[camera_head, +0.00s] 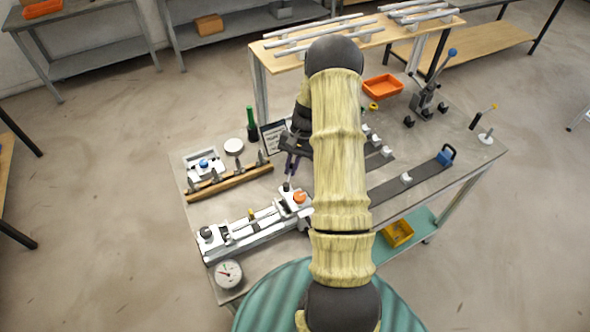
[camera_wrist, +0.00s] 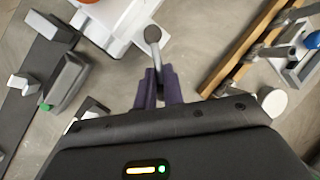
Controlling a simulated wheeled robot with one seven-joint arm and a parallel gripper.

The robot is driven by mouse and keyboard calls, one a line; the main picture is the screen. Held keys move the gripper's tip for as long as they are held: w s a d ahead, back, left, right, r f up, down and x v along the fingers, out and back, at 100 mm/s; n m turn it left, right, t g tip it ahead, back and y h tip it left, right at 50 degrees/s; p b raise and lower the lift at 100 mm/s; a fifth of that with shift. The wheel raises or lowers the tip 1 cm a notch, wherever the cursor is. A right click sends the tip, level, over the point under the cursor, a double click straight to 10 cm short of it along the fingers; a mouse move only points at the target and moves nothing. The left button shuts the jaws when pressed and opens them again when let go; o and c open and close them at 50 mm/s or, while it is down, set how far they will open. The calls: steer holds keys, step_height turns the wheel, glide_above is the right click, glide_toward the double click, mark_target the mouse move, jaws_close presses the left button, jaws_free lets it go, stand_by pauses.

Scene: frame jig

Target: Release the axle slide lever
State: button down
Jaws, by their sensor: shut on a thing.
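The axle slide lever (camera_wrist: 153,36) is a thin grey rod with a round dark end, seen in the wrist view beside the white jig fixture (camera_wrist: 118,22). My gripper (camera_wrist: 158,78) has its purple fingers shut on the rod, with the round end showing beyond the fingertips. In the head view my gripper (camera_head: 290,168) is at the upper right end of the white fixture (camera_head: 240,232), just above the lever (camera_head: 287,187). My arm hides part of the table to the right of it.
A wooden rail with several clamps (camera_head: 230,182) lies behind the fixture. A dial gauge (camera_head: 228,274) sits at the near left corner. A dark rail (camera_head: 405,182) lies to the right.

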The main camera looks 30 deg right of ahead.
steer(key=shift+w+a+n+g+h+b, duration=0.25)
steer(key=shift+a+n+g+h, duration=0.3)
steer(key=shift+n, duration=0.8)
steer(key=shift+w+a+n+g+h+b, duration=0.2)
steer(key=shift+w+a+n+g+h, duration=0.3)
steer(key=shift+n, duration=0.9)
steer(key=shift+w+a+n+g+h+b, duration=0.2)
steer(key=shift+a+n, duration=0.5)
steer(key=shift+n, duration=0.65)
steer(key=c, duration=1.5)
jaws_free()
steer(key=shift+r, duration=0.15)
step_height(320, 180, up, 10)
steer(key=b, duration=0.2)
steer(key=shift+b, duration=0.35)
steer(key=shift+a, duration=0.1)
